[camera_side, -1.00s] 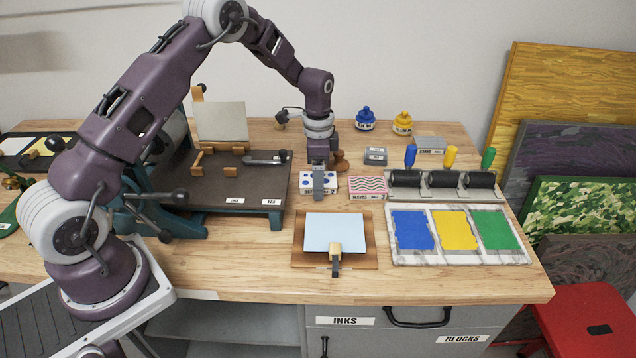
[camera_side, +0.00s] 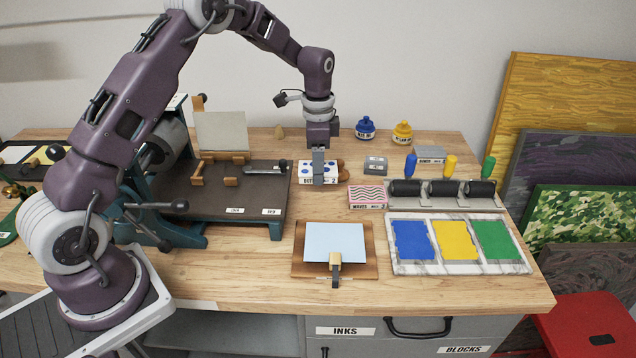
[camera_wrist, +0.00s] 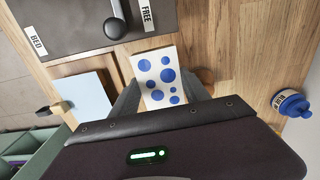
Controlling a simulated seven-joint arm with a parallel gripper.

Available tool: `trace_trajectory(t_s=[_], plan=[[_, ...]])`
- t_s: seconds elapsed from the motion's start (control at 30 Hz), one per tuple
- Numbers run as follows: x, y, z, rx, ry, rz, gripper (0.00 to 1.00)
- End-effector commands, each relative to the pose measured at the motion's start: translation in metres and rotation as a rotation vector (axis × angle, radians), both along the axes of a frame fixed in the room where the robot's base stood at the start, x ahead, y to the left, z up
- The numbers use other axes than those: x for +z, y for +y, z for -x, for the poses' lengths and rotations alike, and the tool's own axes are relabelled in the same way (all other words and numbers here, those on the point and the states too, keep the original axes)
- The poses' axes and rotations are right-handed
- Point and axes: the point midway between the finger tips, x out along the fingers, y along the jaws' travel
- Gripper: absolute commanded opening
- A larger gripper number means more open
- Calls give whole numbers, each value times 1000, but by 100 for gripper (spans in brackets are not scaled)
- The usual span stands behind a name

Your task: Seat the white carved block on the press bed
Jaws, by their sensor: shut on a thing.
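The white carved block (camera_side: 309,172) has blue dots on its top and a label on its front edge. My gripper (camera_side: 318,170) is shut on this block and holds it level, apparently just above the wooden table right of the press. In the wrist view the block (camera_wrist: 160,78) sits between the two fingers of my gripper (camera_wrist: 158,95). The press bed (camera_side: 255,190) is a dark flat plate to the left, with small wooden stops, a metal lever and white labels. Its corner (camera_wrist: 85,30) shows in the wrist view. The block's underside is hidden.
A pink-and-white wave block (camera_side: 367,193) lies in front right of the held block. A paper board (camera_side: 375,267) is in front, and an ink slab (camera_side: 520,268) and rollers (camera_side: 445,190) are to the right. A wooden knob (camera_side: 341,165) is close behind. An upright sheet (camera_side: 222,131) stands behind the bed.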

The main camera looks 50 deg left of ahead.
Motion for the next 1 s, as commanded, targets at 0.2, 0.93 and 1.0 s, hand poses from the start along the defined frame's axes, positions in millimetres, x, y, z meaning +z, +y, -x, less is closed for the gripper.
trace_trajectory(t_s=[0.2,0.93,1.0], plan=[[46,0,-1,-1,-5,-1,11],[177,42,29,-4,0,1,11],[177,56,41,-6,1,2,11]])
